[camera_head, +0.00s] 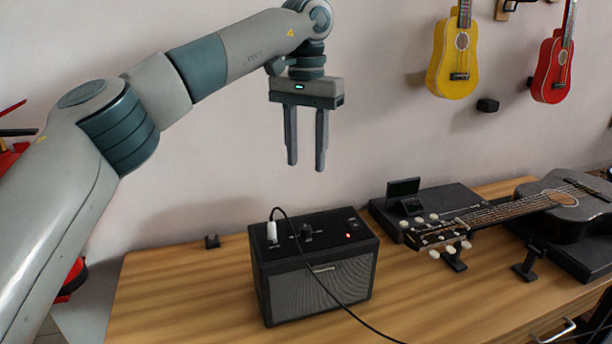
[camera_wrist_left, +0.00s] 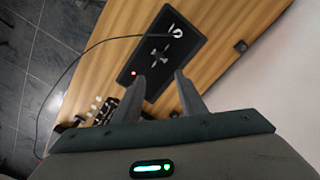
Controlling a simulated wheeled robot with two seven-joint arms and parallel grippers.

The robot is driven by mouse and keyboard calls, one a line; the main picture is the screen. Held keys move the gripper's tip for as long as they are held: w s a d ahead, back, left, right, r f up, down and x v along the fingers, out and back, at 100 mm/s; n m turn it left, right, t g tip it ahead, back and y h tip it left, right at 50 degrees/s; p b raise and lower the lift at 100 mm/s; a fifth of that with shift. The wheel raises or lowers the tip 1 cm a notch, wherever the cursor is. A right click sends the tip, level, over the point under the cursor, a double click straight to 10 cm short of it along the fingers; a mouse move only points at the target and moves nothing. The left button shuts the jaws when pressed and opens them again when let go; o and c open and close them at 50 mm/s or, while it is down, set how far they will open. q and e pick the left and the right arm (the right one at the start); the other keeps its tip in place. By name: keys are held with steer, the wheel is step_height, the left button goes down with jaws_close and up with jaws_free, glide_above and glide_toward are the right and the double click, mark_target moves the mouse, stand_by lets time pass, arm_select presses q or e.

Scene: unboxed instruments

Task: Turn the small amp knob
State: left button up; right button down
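The black amp (camera_head: 322,286) stands on the wooden table, with its grille facing front. A small dark knob (camera_head: 306,230) sticks up from its top panel, and in the left wrist view a cross-shaped knob (camera_wrist_left: 160,54) shows between plug and red light. My left gripper (camera_head: 306,167) is open and empty, fingers pointing down, well above the amp's top. In the left wrist view its fingertips (camera_wrist_left: 160,77) frame the near part of the amp's top (camera_wrist_left: 143,84). Nothing touches the knob. My right gripper is out of view.
A white plug (camera_head: 272,231) with a black cable (camera_head: 318,283) stands on the amp top, left of the knob. A guitar (camera_head: 560,205) lies on dark stands at right. Yellow (camera_head: 453,62) and red (camera_head: 552,68) ukuleles hang on the wall.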

arm_select(q)
steer(key=shift+r, duration=0.9)
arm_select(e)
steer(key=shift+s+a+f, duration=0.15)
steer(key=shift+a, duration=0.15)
